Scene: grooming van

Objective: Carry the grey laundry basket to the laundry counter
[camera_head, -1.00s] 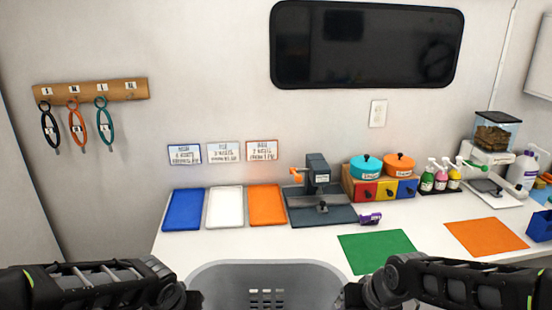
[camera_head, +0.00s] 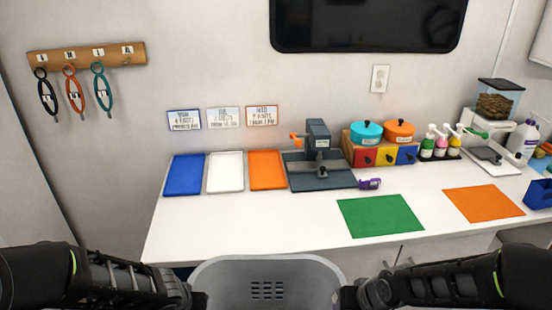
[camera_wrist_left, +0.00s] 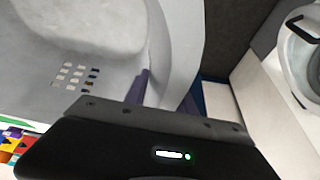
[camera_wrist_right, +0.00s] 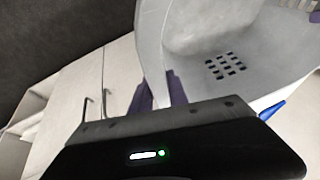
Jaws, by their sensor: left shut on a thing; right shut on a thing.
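The grey laundry basket (camera_head: 235,277) is at the bottom centre of the head view, its rim overlapping the near edge of a white counter (camera_head: 285,225). My left gripper (camera_head: 197,299) is shut on its left rim and my right gripper (camera_head: 349,297) on its right rim. In the left wrist view the basket (camera_wrist_left: 110,35) shows its inside and slotted wall, with the left fingers (camera_wrist_left: 163,95) around the rim. In the right wrist view the basket (camera_wrist_right: 195,45) is likewise gripped by the right fingers (camera_wrist_right: 156,93). The basket's underside is hidden. No label shows whether this counter is the laundry counter.
The counter holds a blue tray (camera_head: 184,175), a white tray (camera_head: 226,172), an orange tray (camera_head: 267,170), a dark press-like device (camera_head: 318,160), a green mat (camera_head: 380,216) and an orange mat (camera_head: 483,204). Its front left strip is bare.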

